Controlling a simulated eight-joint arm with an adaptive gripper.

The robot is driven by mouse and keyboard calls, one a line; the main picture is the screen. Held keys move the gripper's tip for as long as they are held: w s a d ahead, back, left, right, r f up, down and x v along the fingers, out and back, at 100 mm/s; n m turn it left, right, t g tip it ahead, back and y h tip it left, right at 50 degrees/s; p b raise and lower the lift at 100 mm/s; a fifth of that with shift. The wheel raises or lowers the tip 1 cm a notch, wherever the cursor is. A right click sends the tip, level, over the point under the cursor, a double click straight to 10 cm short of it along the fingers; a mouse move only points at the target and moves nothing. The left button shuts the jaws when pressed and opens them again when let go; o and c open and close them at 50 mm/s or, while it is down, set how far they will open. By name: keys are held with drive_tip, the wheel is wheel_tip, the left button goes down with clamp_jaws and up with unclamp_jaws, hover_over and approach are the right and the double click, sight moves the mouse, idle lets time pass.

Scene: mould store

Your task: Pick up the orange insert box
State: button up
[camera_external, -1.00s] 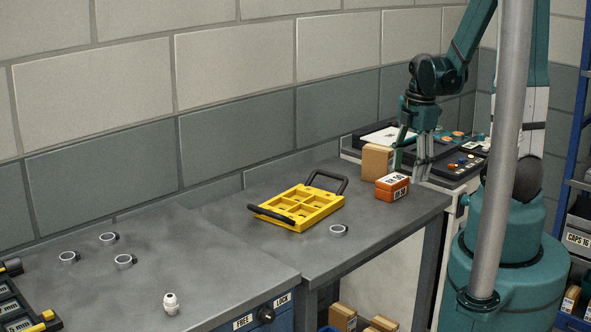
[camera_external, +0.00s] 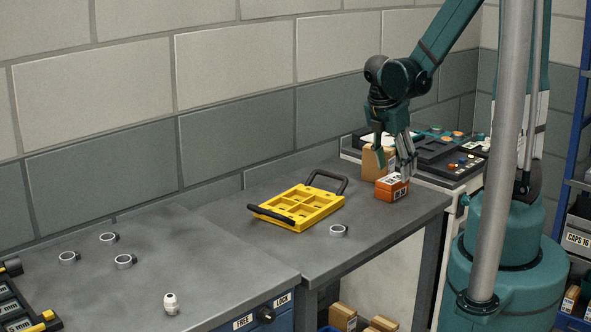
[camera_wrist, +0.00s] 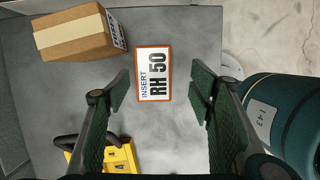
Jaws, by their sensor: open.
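The orange insert box (camera_external: 392,188) sits on the grey bench near its right end. In the wrist view the orange box (camera_wrist: 153,74) shows from above, with a white label reading INSERT RH 50, a little ahead of the fingertips and between their lines. My gripper (camera_external: 393,170) is open and empty, above the box and partly in front of it in the external view. In the wrist view my gripper (camera_wrist: 161,95) has its two fingers wide apart, the box nearer the left finger.
A brown carton (camera_external: 374,161) stands close behind the orange box. It also shows in the wrist view (camera_wrist: 75,36). A yellow tray with black handles (camera_external: 299,207) and a metal ring (camera_external: 339,231) lie to the left. The grey bench (camera_external: 370,232) has bare surface in front.

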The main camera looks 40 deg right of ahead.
sight(392, 179)
drive_tip(key=shift+w+a+r+n+h, duration=0.35)
drive_tip(key=shift+a+r+h, duration=0.15)
drive_tip(key=shift+a, duration=0.25)
drive_tip(key=shift+b+x, duration=0.4)
drive_tip(key=shift+x, duration=0.9)
drive_tip(key=shift+f, duration=0.1)
drive_tip(key=shift+b+x, duration=0.45)
drive_tip(key=shift+x, duration=1.05)
drive_tip(key=shift+w+d+f, duration=0.1)
drive_tip(key=shift+d+f, duration=0.05)
drive_tip(key=shift+f, duration=0.35)
drive_tip(key=shift+w+d+f, duration=0.1)
drive_tip(key=shift+f, duration=0.35)
